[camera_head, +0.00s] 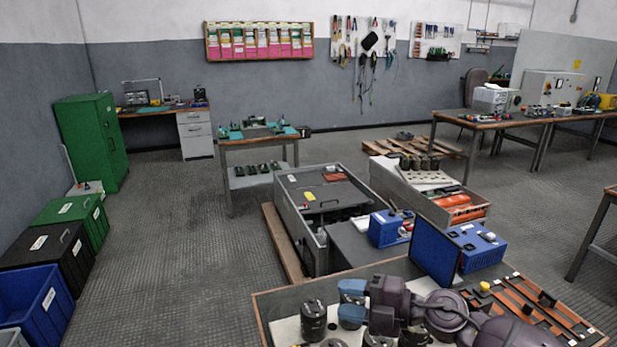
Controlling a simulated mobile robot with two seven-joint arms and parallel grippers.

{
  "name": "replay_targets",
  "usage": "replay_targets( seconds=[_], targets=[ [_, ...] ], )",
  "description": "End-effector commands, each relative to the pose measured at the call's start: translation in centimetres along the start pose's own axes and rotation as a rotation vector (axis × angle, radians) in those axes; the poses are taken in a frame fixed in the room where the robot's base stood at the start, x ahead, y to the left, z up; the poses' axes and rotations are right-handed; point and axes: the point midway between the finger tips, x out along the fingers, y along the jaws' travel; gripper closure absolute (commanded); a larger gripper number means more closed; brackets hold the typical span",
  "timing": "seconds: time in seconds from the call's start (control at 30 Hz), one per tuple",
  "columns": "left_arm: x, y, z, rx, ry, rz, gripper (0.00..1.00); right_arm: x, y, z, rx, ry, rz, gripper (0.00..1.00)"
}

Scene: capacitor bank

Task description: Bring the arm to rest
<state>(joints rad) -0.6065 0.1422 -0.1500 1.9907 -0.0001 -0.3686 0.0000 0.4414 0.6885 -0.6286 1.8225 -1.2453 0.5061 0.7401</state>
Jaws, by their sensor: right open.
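My right gripper (352,303) is low in the head view, over the near bench (275,298). Its two blue fingers are apart, pointing left. My purple and grey right arm reaches in from the lower right and covers part of the bench. A black cylindrical capacitor (313,318) stands upright just left of the fingers, with a small gap in the picture. More dark capacitors are partly hidden below and behind the gripper. Whether the fingers touch any of them cannot be told. My left gripper is not in view.
A blue panel (434,252) and a blue power unit (477,247) stand behind my right arm. An orange-railed board (530,305) lies right of it. A grey cabinet (318,202) lies beyond the bench. Bins (41,302) line the left; the left floor is open.

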Motion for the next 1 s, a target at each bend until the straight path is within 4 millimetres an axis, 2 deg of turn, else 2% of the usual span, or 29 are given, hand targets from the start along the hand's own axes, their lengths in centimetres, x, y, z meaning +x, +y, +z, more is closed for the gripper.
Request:
replay_targets(
  seconds=[0.1, 0.2, 0.27, 0.37, 0.47, 0.5, 0.67, 0.8, 1.0],
  targets=[
    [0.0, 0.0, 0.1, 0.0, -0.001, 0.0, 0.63, -0.7, 1.7, 0.4, 0.075, -0.09, 0.223, 0.58],
    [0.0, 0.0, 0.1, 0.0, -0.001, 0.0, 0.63, -2.1, 2.1, 1.5, 0.161, -0.205, 0.372, 0.58],
    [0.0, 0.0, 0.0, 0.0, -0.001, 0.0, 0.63, -3.3, 1.8, 2.3, 0.229, -0.286, 0.445, 0.58],
    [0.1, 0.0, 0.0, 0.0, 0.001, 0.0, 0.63, -5.5, 0.0, 3.7, 0.362, -0.435, 0.533, 0.58],
    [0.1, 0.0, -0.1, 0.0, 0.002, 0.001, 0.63, -8.1, -3.2, 4.7, 0.529, -0.588, 0.587, 0.58],
    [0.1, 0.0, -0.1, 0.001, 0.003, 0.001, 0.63, -9.2, -4.9, 4.9, 0.602, -0.646, 0.599, 0.58],
    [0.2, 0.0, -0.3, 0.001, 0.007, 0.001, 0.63, -13.2, -11.9, 4.3, 0.897, -0.831, 0.622, 0.58],
    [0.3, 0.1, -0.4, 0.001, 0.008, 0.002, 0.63, -16.4, -17.7, 2.1, 1.148, -0.933, 0.659, 0.58],
    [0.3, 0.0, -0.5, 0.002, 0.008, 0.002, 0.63, -20.7, -24.6, -2.3, 1.35, -1.059, 0.721, 0.58]
  ],
)
